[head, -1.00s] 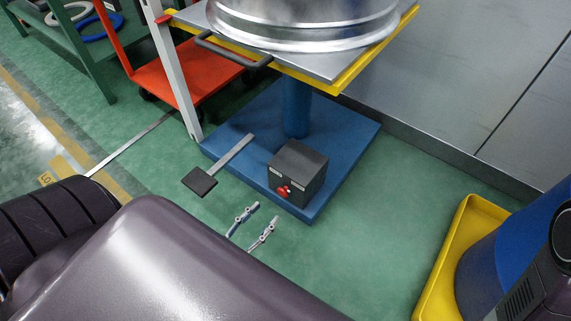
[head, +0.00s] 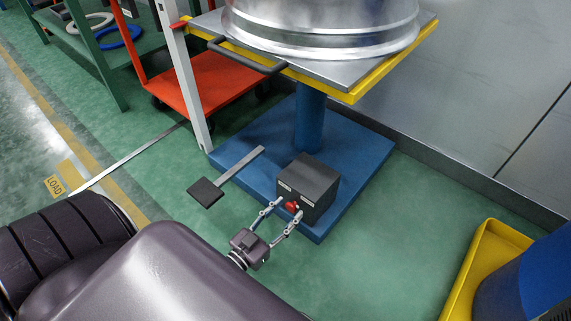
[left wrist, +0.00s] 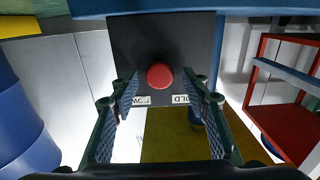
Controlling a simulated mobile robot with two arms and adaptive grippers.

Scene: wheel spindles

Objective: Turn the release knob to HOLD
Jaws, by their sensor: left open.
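The release knob is a small red knob (head: 292,206) low on the front of a dark box (head: 317,178), which stands on the blue base plate of a lift table. In the left wrist view the round red knob (left wrist: 160,76) sits on the dark face above two white labels. The right label (left wrist: 181,99) partly reads "OLD"; the left label (left wrist: 142,101) is hard to read. My left gripper (head: 289,209) is open, its fingertips either side of the knob at the box front. I cannot tell whether they touch it. My right gripper is not in view.
A black foot pedal (head: 206,192) on a grey bar lies left of the box. The table top (head: 345,75) with a large metal wheel rim (head: 320,32) overhangs behind. A red cart (head: 205,82) stands back left. A yellow tray (head: 482,262) holds a blue drum at right. Green floor between is clear.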

